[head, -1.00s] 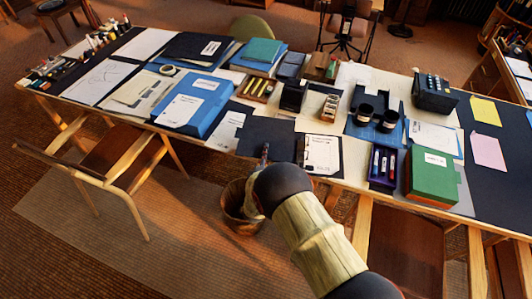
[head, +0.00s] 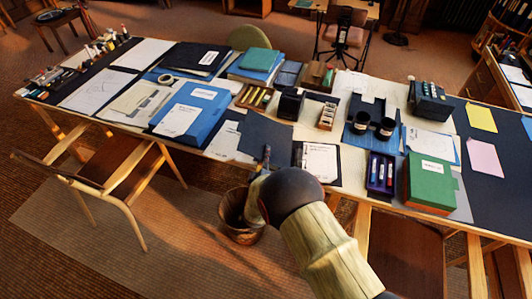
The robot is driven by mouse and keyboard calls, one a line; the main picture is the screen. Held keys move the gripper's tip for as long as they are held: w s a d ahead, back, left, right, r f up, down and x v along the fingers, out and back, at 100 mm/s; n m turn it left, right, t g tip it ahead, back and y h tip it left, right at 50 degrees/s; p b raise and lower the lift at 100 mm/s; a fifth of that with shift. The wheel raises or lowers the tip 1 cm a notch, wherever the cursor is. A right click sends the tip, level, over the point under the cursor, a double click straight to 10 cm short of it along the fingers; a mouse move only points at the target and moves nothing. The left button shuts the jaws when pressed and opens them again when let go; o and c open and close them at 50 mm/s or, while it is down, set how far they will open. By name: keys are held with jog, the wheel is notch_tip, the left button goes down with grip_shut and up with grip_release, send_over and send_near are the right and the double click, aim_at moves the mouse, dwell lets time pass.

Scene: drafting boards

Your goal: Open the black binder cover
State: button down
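A black binder cover panel (head: 266,135) lies at the front edge of the long table, left of a white printed page on a black backing (head: 319,163). The two look like one binder opened out, but I cannot be sure they are joined. My gripper (head: 264,156) is at the panel's near edge, small and partly hidden behind my arm. I cannot tell whether it touches the panel or whether its fingers are open. Another black folder with a white label (head: 200,57) lies flat at the back left.
A blue box file (head: 203,107) lies left of the panel. A purple pen tray (head: 380,174) and a green box (head: 430,182) stand to the right. A wooden chair (head: 108,185) and a waste basket (head: 240,213) stand before the table.

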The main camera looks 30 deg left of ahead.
jog(key=c, duration=2.1)
grip_release()
jog(key=v, duration=1.2)
jog(key=shift+p+v, duration=0.75)
jog(key=shift+v, duration=3.75)
